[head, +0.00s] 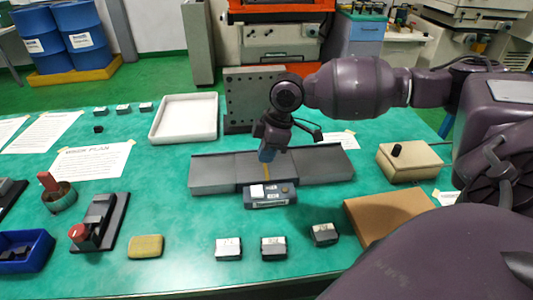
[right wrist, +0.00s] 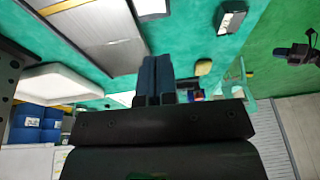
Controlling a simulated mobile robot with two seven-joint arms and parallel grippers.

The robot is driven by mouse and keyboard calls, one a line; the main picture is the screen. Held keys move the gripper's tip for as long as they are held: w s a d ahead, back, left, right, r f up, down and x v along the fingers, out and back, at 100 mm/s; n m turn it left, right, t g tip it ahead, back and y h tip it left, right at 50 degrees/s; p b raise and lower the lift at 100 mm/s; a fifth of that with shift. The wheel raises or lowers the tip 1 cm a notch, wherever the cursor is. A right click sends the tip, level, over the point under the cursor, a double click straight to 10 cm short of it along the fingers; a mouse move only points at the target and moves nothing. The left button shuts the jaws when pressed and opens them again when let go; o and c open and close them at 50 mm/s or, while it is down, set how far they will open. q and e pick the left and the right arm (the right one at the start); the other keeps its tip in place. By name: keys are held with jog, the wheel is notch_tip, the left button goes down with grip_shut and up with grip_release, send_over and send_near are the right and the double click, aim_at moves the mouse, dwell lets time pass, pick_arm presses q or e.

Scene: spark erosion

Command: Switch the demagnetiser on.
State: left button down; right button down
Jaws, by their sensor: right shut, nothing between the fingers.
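The demagnetiser (head: 220,174) is a long, flat grey unit on the green table, with a small control box (head: 268,203) at its front bearing a white switch (head: 257,191). Which way the switch is set cannot be told. My right gripper (head: 267,155) points down above the middle of the demagnetiser, behind the control box. Its blue fingers (right wrist: 156,78) are together with nothing between them. The grey top also shows in the right wrist view (right wrist: 95,30). My left gripper (right wrist: 281,51) is small at the right of that view, away from the demagnetiser.
A white tray (head: 157,138) and a dark upright plate (head: 238,88) stand behind the demagnetiser. Several small labelled blocks (head: 228,250) lie in front. A brown box (head: 374,222) and a beige box (head: 421,167) are at the right. The table between the tan block (head: 146,246) and demagnetiser is clear.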

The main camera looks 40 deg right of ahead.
jog(key=b, duration=0.2)
send_over(257, 194)
jog(key=f, duration=0.8)
jog(key=shift+d+f, duration=0.35)
jog(key=shift+d, duration=0.05)
jog(key=shift+s+f, duration=0.1)
jog(key=shift+f, duration=0.85)
jog(key=shift+a+p, duration=0.1)
jog(key=shift+p, duration=0.25)
jog(key=shift+s+f, duration=0.15)
jog(key=shift+f, duration=0.05)
jog(key=shift+w+d+r, duration=0.25)
jog(key=shift+w+d, duration=0.15)
jog(key=shift+w, duration=0.3)
